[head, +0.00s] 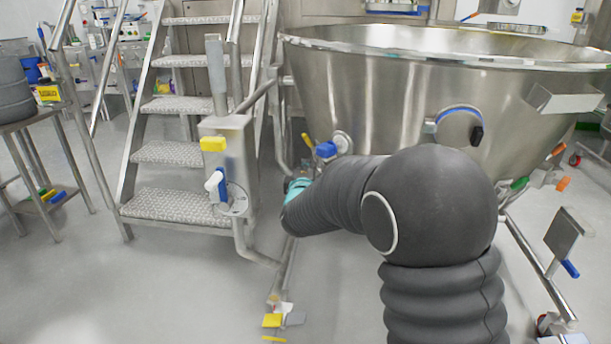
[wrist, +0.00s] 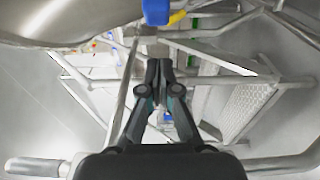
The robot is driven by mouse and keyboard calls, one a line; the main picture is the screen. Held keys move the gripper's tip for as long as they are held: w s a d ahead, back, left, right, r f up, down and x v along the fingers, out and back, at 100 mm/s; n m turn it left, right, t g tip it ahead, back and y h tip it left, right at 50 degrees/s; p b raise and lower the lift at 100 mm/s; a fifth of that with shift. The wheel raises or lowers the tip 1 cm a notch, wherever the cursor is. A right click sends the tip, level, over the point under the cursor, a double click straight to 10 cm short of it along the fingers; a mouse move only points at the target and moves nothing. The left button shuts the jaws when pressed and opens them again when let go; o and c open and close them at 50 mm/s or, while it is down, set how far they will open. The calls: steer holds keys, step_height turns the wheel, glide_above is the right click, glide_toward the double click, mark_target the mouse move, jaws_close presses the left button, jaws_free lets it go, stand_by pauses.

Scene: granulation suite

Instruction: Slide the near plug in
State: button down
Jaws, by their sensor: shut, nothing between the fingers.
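A blue plug-like knob (head: 326,149) sits beside a round metal fitting low on the left side of the big steel bowl (head: 370,85). A blue piece (wrist: 156,12) at the top edge of the wrist view may be the same part. I cannot tell for certain which part is the near plug. My gripper (wrist: 159,66) is shut and empty, its two dark fingers together below that blue piece in the picture and apart from it. In the head view my arm hides the fingers, and only a teal part near the wrist shows, just below the blue knob.
Steel steps (head: 170,153) with rails stand left of the bowl. A metal box (head: 225,150) with yellow and blue parts stands beside them. A round port (head: 460,125) with a black handle is on the bowl. Floor is clear at front left.

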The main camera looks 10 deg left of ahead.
mark_target(317, 152)
steer(key=shift+w+d, duration=0.45)
steer(key=shift+w, duration=0.35)
steer(key=shift+w+d, duration=0.4)
steer(key=shift+w, duration=0.4)
steer(key=shift+w+d, duration=0.45)
steer(key=shift+w, duration=0.35)
